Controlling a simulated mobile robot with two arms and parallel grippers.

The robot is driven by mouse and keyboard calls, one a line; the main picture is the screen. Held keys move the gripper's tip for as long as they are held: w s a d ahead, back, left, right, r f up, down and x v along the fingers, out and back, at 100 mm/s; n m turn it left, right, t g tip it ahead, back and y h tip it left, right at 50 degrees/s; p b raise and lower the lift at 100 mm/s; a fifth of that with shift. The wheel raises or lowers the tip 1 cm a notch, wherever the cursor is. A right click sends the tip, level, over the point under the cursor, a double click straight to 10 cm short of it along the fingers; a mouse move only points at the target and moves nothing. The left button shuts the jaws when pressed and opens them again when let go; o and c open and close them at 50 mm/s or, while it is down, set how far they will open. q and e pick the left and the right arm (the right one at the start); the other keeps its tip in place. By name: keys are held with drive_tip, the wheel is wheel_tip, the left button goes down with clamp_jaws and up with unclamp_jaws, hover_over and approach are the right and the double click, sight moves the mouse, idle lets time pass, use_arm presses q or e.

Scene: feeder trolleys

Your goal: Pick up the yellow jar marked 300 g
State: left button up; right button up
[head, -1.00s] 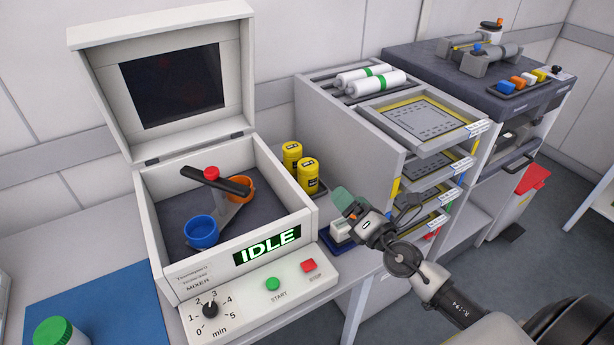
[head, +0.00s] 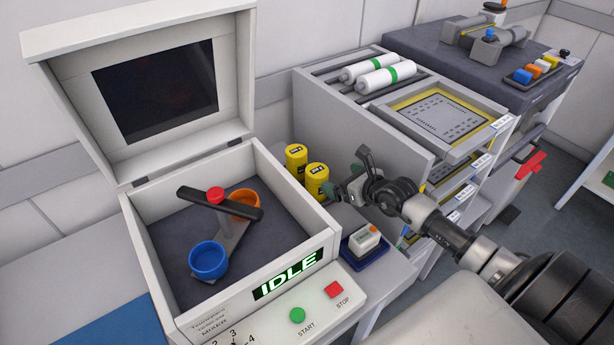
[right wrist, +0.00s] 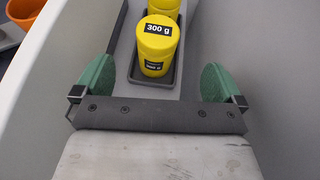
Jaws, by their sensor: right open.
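The yellow jar marked 300 g (right wrist: 158,45) stands upright in a grey tray (right wrist: 172,78) in the right wrist view. Its label reads clearly there. In the head view it appears to be the nearer of two yellow jars (head: 317,182), where the label is too small to read. A second yellow jar (right wrist: 163,5) stands right behind it, cut off by the picture's top edge. My right gripper (right wrist: 158,80) is open and empty, its green fingers spread wider than the jar, which is ahead of the gap. In the head view this gripper (head: 350,178) is just right of the jars. My left gripper is not in view.
The open mixer (head: 290,240), with blue and orange cups inside, stands left of the jars. The grey rack's side wall (head: 340,110) rises on the right. A small device on a blue base (head: 364,243) lies in front of the jars.

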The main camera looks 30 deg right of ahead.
sight(325, 176)
drive_tip(key=x, duration=0.3)
drive_tip(key=shift+w+a+f, duration=0.1)
drive_tip(key=shift+w, duration=0.2)
drive_tip(key=shift+w+f, duration=0.15)
drive_tip(key=shift+w, duration=0.15)
drive_tip(key=shift+w+a+f, duration=0.15)
drive_tip(key=shift+w+f, duration=0.1)
drive_tip(key=shift+w, duration=0.2)
drive_tip(key=x, duration=0.3)
drive_tip(key=shift+f+b, duration=0.35)
drive_tip(key=shift+w+a+f, duration=0.15)
drive_tip(key=shift+w+f, duration=0.1)
drive_tip(key=shift+w, duration=0.3)
drive_tip(key=shift+r, duration=0.1)
drive_tip(key=shift+c, duration=0.2)
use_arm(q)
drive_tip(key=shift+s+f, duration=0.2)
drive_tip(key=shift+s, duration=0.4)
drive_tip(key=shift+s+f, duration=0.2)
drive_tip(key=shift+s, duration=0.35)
use_arm(e)
drive_tip(key=c, duration=1.2)
